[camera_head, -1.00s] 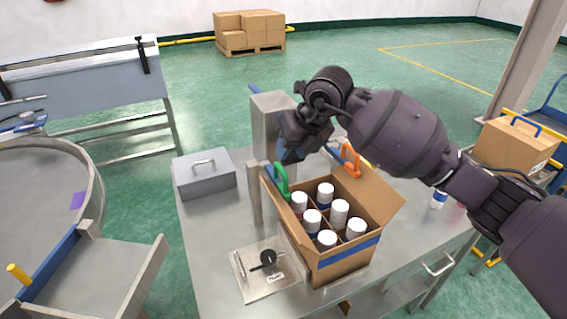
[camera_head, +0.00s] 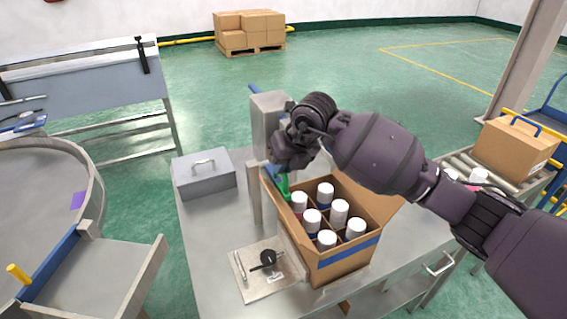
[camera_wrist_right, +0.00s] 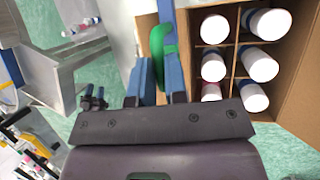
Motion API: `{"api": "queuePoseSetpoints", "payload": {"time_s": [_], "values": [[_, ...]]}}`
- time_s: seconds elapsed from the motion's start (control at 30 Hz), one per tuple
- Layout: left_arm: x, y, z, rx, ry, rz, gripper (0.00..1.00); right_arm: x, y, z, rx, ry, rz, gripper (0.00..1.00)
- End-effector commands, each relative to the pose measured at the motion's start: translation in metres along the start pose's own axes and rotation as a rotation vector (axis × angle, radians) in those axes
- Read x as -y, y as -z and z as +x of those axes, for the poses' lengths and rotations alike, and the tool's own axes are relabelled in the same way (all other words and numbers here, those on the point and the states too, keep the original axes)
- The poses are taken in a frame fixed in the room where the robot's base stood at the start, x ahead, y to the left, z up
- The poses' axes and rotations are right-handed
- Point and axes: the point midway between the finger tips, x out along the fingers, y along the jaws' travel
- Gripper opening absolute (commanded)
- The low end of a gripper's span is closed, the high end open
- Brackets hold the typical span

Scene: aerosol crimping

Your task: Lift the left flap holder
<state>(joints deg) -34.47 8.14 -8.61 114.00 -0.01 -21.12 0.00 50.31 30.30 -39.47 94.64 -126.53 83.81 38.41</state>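The open cardboard box (camera_head: 342,262) stands on the steel table with several white-capped cans (camera_head: 326,188) in its compartments. The green flap holder (camera_head: 283,186) sits on the box's left flap. It also shows in the right wrist view (camera_wrist_right: 157,48). My right gripper (camera_head: 280,164) is at the green holder. In the right wrist view, its two blue fingers (camera_wrist_right: 161,84) stand close on either side of the holder's lower part and look shut on it. The orange flap holder is hidden behind my right arm. My left gripper is not in view.
A steel post (camera_head: 268,118) rises behind. A closed carton (camera_head: 514,150) sits on rollers at right.

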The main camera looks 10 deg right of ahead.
Motion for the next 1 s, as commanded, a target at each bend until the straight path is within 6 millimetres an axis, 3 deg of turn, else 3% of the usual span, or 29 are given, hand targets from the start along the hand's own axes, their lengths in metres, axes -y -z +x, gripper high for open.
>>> {"api": "queuePoseSetpoints", "payload": {"time_s": [0.57,1.0], "values": [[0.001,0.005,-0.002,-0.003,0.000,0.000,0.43,-0.001,-0.006,-0.005,-0.040,0.005,0.009,0.00],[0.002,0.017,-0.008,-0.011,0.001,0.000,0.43,-0.006,-0.037,-0.016,-0.284,0.026,0.062,0.00]]}}
